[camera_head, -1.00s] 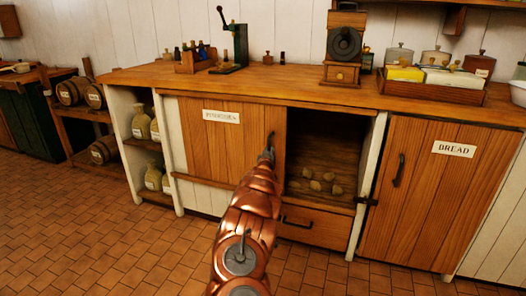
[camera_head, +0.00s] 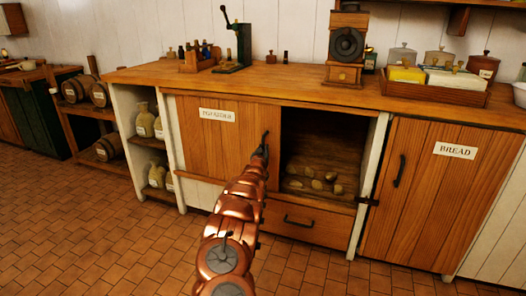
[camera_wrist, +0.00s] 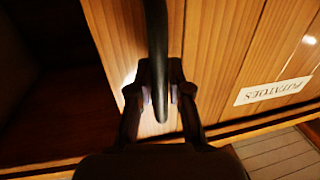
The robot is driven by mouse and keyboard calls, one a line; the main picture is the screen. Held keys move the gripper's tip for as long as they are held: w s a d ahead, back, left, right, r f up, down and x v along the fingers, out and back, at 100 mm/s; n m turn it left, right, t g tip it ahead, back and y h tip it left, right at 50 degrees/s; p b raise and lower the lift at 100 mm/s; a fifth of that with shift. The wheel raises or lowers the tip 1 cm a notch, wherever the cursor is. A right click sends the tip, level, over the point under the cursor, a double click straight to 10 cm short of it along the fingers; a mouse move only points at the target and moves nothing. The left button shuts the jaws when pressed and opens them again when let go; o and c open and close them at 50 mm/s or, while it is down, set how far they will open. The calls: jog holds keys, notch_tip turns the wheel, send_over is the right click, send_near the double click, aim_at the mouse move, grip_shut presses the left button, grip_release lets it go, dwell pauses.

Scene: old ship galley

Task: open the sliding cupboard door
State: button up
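The sliding cupboard door (camera_head: 225,150) is wooden with a potatoes label and stands partly open. It covers the left part of the cupboard and leaves a dark opening (camera_head: 318,150) on the right, with several potatoes (camera_head: 315,180) inside. Its dark upright handle (camera_head: 266,142) is near the door's right edge. My gripper (camera_head: 262,155) is at this handle. In the wrist view the handle (camera_wrist: 157,35) runs between the two fingers of my gripper (camera_wrist: 159,75), whose tips close in on both sides of it. The arm hides part of the door's lower edge.
A drawer (camera_head: 305,222) lies below the opening. A bread cupboard door (camera_head: 430,195) with a latch is shut on the right. Open shelves with jars (camera_head: 148,125) stand left. The counter (camera_head: 280,84) holds a grinder (camera_head: 346,48) and boxes. The tiled floor in front is clear.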

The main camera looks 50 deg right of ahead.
jog(key=o, duration=0.4)
jog(key=shift+f, duration=0.1)
jog(key=shift+c, duration=0.2)
jog(key=shift+a, duration=0.1)
jog(key=v, duration=1.2)
dwell(0.3)
dwell(0.5)
